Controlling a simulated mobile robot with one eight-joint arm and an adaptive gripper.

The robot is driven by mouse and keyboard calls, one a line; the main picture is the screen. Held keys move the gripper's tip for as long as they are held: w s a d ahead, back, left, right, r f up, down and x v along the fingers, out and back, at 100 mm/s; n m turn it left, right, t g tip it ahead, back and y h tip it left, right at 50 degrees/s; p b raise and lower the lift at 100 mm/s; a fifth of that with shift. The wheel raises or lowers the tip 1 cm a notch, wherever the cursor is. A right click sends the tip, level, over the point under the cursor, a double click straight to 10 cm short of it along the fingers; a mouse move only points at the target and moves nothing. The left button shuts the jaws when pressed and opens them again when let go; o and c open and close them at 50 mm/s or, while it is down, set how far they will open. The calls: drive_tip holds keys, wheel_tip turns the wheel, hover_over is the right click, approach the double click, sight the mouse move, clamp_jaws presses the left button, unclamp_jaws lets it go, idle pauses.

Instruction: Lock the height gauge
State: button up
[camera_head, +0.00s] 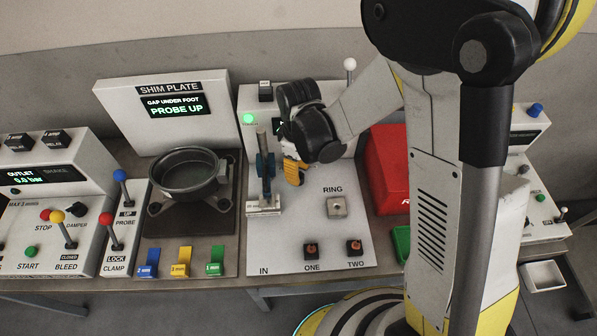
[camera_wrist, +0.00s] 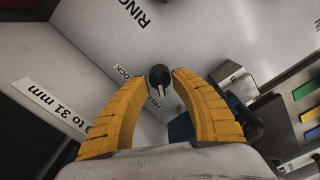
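The height gauge (camera_head: 265,170) stands upright at the left of the white panel, a metal post with a blue slider on a pale base. Its blue part (camera_wrist: 240,112) shows behind the right finger in the wrist view. A small black knob (camera_wrist: 158,77) with a white pointer line sits between labels LOCK and FREE; the pointer is towards FREE. My gripper (camera_head: 295,178) is right of the gauge, yellow fingers downward. In the wrist view my gripper (camera_wrist: 162,80) is open, its fingertips on either side of the knob. I cannot tell whether they touch it. The knob is hidden in the head view.
The white panel (camera_head: 300,240) also has a RING block (camera_head: 337,207) and two dark sockets marked ONE (camera_head: 311,250) and TWO (camera_head: 354,247). A shim-plate station with a dark round pan (camera_head: 187,172) stands left. A red box (camera_head: 388,170) stands right, partly behind my arm.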

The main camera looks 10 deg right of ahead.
clamp_jaws()
drive_tip(key=shift+m, duration=0.3)
drive_tip(key=m+b, duration=0.1)
drive_tip(key=m, duration=0.4)
drive_tip(key=shift+b, duration=0.3)
drive_tip(key=m+b, duration=0.1)
drive_tip(key=m, duration=0.4)
drive_tip(key=shift+m, duration=0.4)
drive_tip(key=m, duration=0.6)
drive_tip(key=shift+b, duration=0.35)
drive_tip(key=m, duration=0.6)
drive_tip(key=shift+m+b, duration=0.3)
drive_tip(key=shift+m, duration=0.1)
